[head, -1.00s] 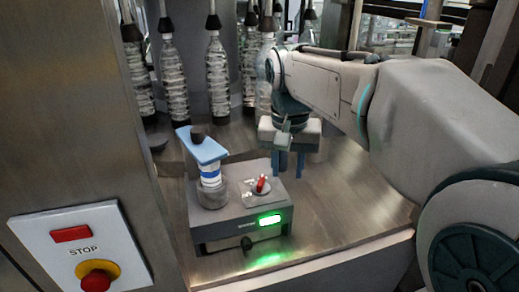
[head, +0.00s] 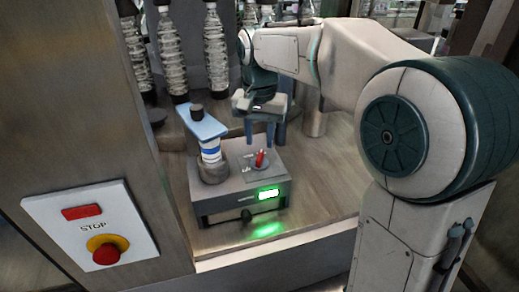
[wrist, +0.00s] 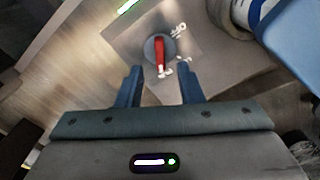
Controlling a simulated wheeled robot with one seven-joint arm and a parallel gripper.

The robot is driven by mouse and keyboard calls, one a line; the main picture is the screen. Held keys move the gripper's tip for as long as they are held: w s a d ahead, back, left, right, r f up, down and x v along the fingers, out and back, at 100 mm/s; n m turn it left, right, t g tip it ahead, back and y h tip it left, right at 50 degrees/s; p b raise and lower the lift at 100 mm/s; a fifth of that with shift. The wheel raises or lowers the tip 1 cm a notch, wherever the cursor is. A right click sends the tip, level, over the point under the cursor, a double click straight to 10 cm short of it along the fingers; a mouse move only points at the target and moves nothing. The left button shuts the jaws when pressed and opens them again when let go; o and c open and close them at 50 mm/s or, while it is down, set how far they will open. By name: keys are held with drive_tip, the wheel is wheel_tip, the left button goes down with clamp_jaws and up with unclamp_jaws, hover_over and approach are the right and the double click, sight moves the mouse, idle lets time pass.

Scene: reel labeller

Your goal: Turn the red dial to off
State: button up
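The red dial (head: 260,158) is a red pointer knob on a round grey base, on top of a grey box (head: 240,184) with a lit green display. My gripper (head: 261,143) is just behind and above the dial, pointing down. Its two blue fingers are apart with nothing between them, also in the wrist view (wrist: 160,75). The fingers look clear of the dial.
A blue-topped post (head: 203,125) with a white and blue reel stands on the left of the box. A stop panel (head: 92,222) with a red button is at the front left. Several clear bottles (head: 171,50) stand behind. The metal table right of the box is clear.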

sight(260, 155)
drive_tip(key=shift+f, duration=2.4)
clamp_jaws()
